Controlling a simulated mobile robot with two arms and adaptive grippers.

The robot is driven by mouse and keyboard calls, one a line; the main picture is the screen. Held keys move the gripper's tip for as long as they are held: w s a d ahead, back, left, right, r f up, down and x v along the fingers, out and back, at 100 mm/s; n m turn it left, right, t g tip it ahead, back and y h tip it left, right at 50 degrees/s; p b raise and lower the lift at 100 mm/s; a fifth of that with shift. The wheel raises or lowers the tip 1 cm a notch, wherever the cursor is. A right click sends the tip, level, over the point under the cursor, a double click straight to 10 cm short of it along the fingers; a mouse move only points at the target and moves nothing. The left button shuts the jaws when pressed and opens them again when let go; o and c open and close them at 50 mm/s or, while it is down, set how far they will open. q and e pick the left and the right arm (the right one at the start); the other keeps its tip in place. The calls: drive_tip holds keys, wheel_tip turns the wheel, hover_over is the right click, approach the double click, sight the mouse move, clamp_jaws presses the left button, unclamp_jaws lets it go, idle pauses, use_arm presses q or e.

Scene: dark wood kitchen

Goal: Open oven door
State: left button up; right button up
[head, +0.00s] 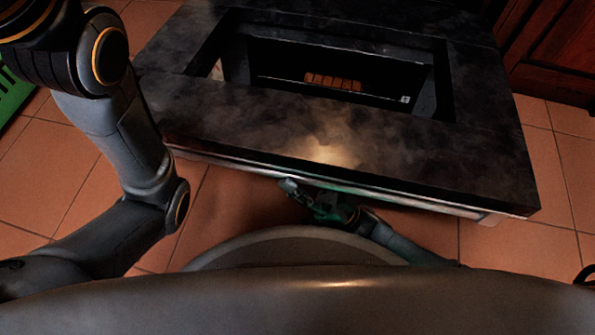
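A dark, stone-like counter unit (270,115) stands in front of me with a rectangular opening in its top. A pale metallic strip (400,192) runs along its near edge; I cannot tell whether it belongs to the oven door. The door's front face is hidden beneath the counter edge at this steep angle. My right gripper (312,196) is low, just in front of that edge near its middle. Its fingers are small and partly shadowed, so contact and opening are unclear. My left arm bends along the left side; its gripper is out of view.
Inside the opening is a dark cavity with a small brown ribbed object (333,82). Terracotta floor tiles (50,190) show on both sides. A green crate-like object (12,95) is at the far left, and a wooden cabinet (555,45) at the upper right.

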sight(317, 185)
drive_tip(key=d+f, duration=0.1)
drive_tip(key=s+d+f, duration=0.1)
drive_tip(key=d, duration=0.1)
drive_tip(key=shift+s+d+f, duration=0.15)
drive_tip(key=shift+s+d, duration=0.05)
drive_tip(key=shift+d, duration=0.1)
drive_tip(key=s+d, duration=0.4)
drive_tip(key=d, duration=0.5)
drive_tip(key=shift+d, duration=0.3)
